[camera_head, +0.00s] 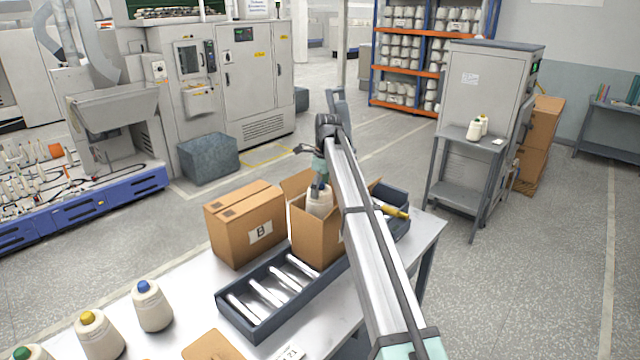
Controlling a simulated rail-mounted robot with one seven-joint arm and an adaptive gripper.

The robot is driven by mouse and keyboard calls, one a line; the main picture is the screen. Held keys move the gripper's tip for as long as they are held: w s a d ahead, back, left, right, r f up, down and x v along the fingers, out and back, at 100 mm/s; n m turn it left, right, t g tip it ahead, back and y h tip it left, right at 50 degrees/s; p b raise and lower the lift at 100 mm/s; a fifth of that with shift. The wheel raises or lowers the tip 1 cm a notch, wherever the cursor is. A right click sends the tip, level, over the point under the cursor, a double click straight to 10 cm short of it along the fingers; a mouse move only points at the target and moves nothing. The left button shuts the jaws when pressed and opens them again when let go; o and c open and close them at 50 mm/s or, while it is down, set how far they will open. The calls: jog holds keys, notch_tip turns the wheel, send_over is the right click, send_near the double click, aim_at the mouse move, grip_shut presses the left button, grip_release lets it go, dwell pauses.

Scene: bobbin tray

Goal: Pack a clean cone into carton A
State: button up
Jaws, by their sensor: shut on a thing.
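An open brown carton (312,238) stands on the table with its flaps up; my arm covers part of its front and no letter shows on it. My gripper (319,190) points down at the carton's opening and is shut on a pale cone (319,203). The cone is upright, with its lower part hidden behind the carton's front wall; I cannot tell whether it touches the bottom. More cones stand at the front left: one with a blue top (152,308), one with a yellow top (98,337) and one with a green top (30,353), cut by the frame edge.
A closed carton marked B (232,239) stands left of the open one. A dark tray (262,329) with several metal rollers lies in front. A dark bin (393,190) with a yellow-ended item is behind my arm. A flat brown piece (212,346) lies at the front.

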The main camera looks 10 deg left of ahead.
jog(key=shift+f+b, duration=1.4)
jog(key=shift+f, duration=4.4)
jog(key=o, duration=1.7)
jog(key=r, duration=0.4)
jog(key=d+r, duration=0.1)
jog(key=r, duration=0.7)
jog(key=shift+s+d, duration=0.2)
